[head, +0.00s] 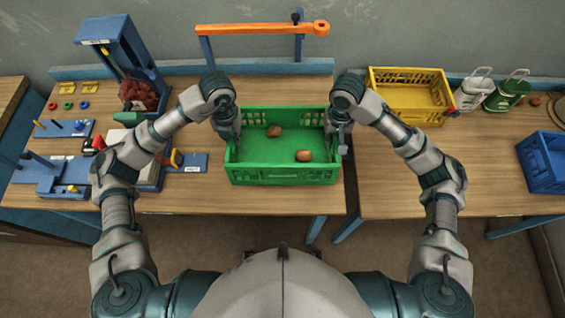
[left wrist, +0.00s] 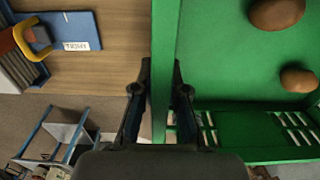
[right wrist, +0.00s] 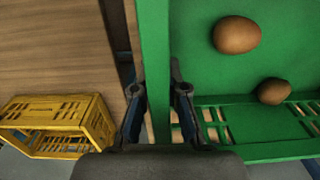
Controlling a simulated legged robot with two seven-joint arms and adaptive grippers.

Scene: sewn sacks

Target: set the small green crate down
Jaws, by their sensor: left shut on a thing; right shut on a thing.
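The small green crate (head: 283,180) is at the front of the table between my two arms, with two brown potato-like items (head: 304,155) on its floor. My left gripper (head: 230,146) is shut on the crate's left wall; the left wrist view shows its fingers (left wrist: 161,85) on both sides of the green wall (left wrist: 164,40). My right gripper (head: 338,146) is shut on the right wall, and the right wrist view shows its fingers (right wrist: 160,85) astride the wall (right wrist: 155,40). The crate looks level. I cannot tell whether its bottom touches the table.
A yellow crate (head: 412,115) stands behind right. A blue crate (head: 543,165) is at the far right. A blue stand (head: 125,55) and small parts trays (head: 62,128) are at the left. An orange bar (head: 262,29) spans behind. A gap separates the two tables right of the green crate.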

